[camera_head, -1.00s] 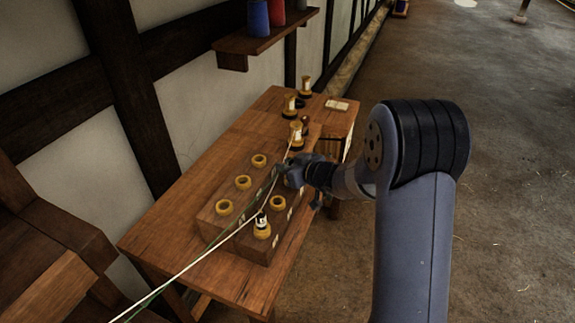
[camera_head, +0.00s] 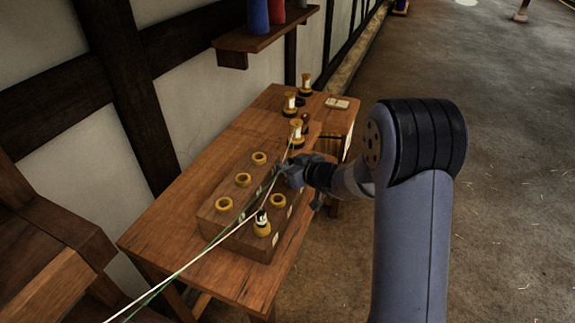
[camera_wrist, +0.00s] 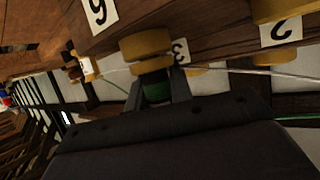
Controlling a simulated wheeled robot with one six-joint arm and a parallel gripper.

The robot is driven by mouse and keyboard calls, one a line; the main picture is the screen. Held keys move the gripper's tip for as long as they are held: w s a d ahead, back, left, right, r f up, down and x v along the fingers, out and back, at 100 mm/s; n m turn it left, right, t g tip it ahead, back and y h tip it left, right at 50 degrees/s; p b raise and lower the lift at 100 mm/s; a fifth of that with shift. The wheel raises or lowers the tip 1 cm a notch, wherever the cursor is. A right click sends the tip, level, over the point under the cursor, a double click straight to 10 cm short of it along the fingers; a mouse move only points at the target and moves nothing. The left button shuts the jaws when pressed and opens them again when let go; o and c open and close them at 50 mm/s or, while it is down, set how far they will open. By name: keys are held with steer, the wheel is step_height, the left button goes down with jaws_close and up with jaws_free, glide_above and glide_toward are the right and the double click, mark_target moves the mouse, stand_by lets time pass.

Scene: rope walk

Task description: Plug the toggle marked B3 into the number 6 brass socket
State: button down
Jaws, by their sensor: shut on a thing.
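My gripper (camera_head: 284,170) is over the right side of the wooden socket block (camera_head: 238,238), shut on a toggle. In the wrist view, the toggle's green part (camera_wrist: 156,92) sits between the fingers, its marking out of sight. A thick brass ring (camera_wrist: 146,42) is directly beyond it, beside a white card with a 6 (camera_wrist: 97,12). I cannot tell whether this ring is the number 6 socket or part of the toggle, nor whether the toggle is seated. My gripper hides this spot in the head view. A green cord (camera_head: 195,255) runs toward my gripper.
A toggle (camera_head: 262,225) stands in the front right corner socket. More toggles (camera_head: 297,130) stand on the bench behind. A white cord (camera_head: 170,275) crosses the block.

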steer(key=shift+f, duration=0.15)
steer(key=c, duration=1.5)
jaws_free()
steer(key=shift+c, duration=0.2)
steer(key=p+v, duration=0.4)
steer(key=v, duration=0.7)
steer(key=b+x, duration=0.3)
steer(key=x, duration=0.4)
steer(key=shift+w+a+f, duration=0.3)
steer(key=shift+w+a, duration=0.25)
steer(key=shift+w, duration=0.05)
